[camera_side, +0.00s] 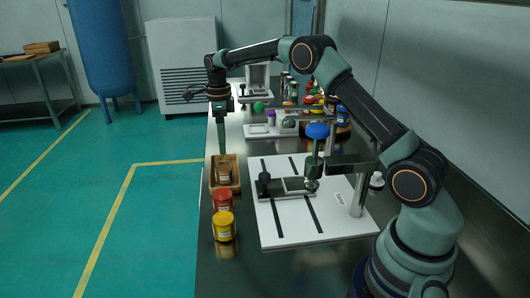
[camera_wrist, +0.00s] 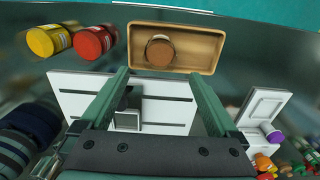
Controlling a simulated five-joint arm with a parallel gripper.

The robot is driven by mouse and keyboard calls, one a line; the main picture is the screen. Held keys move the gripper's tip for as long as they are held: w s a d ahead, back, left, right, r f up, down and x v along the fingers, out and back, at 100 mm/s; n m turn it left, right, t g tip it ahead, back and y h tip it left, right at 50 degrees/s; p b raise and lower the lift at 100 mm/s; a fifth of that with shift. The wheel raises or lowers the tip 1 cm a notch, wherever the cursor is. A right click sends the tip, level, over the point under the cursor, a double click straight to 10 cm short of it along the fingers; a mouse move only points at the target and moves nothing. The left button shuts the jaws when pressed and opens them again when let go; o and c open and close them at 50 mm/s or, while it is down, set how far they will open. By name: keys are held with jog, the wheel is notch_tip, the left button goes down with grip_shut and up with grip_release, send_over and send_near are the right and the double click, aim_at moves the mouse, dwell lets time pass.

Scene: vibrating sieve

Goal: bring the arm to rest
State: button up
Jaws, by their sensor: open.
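My gripper (camera_side: 222,151) points down over the left edge of the bench, its fingertips just above and behind a wooden tray (camera_side: 213,188). In the wrist view my gripper (camera_wrist: 158,72) has its two green fingers spread wide with nothing between them. The tray (camera_wrist: 214,43) lies beyond the fingertips, with a brown-lidded jar (camera_wrist: 160,52) inside it; the jar (camera_side: 223,173) also shows in the side view. My arm is stretched out across the bench, bent at the elbow.
A white slotted plate (camera_side: 281,229) carries a dark clamp and a post with a blue knob (camera_side: 318,131). Red (camera_side: 223,201) and yellow (camera_side: 224,226) jars stand in front of the tray. More equipment and small coloured items crowd the back. A wall borders the right.

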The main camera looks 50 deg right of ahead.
aim_at(224, 158)
notch_tip(224, 158, down, 11)
jog(key=shift+f, duration=0.15)
jog(key=shift+r, duration=2.05)
